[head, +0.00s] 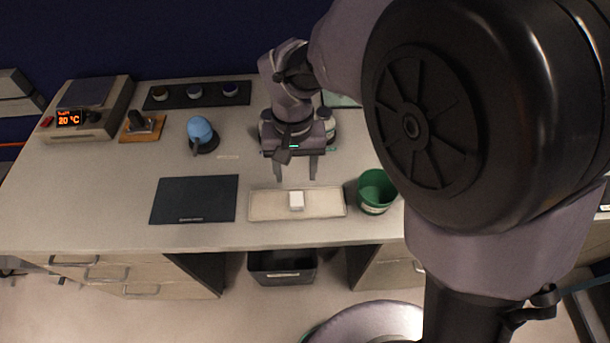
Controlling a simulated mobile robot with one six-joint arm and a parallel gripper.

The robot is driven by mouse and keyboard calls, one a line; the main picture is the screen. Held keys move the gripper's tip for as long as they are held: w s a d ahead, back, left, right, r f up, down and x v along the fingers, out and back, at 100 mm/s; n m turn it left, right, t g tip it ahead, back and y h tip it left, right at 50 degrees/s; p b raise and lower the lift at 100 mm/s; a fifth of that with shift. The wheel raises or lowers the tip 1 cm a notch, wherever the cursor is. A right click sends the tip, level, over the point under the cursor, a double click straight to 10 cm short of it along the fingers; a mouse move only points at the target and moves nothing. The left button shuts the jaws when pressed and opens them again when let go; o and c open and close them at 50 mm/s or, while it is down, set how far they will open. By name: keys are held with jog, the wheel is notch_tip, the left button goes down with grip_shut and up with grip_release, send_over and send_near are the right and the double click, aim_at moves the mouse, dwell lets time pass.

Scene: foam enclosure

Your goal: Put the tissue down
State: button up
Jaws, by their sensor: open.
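The tissue appears to be the small white block (296,200), which rests on the pale beige tray (270,205) near the front edge of the bench. My gripper (296,178) is open and points down just above and behind the white block. Its two fingers are apart with nothing seen between them. The block looks separate from the fingertips.
A green bin (375,191) stands right of the tray and a dark mat (194,200) lies left. A blue-topped object (201,134), a heater reading 20 °C (88,110) and a dark rack with jars (197,95) stand farther back. My arm hides the bench's right side.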

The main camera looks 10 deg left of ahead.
jog(key=s+d+r+m+t+y, duration=0.25)
jog(key=s+d+r+m, duration=0.2)
jog(key=d+r, duration=0.85)
jog(key=s+d+m+t, duration=0.3)
jog(key=s+d, duration=0.4)
jog(key=s, duration=0.1)
jog(key=shift+w+a+f+n+h+b, duration=0.1)
jog(key=shift+a+f+n+h+b, duration=0.05)
jog(key=shift+f+b, duration=0.9)
jog(key=shift+w+a+f+n+h+b, duration=0.15)
jog(key=shift+f+b, duration=0.55)
jog(key=shift+b, duration=0.5)
jog(key=shift+s, duration=0.1)
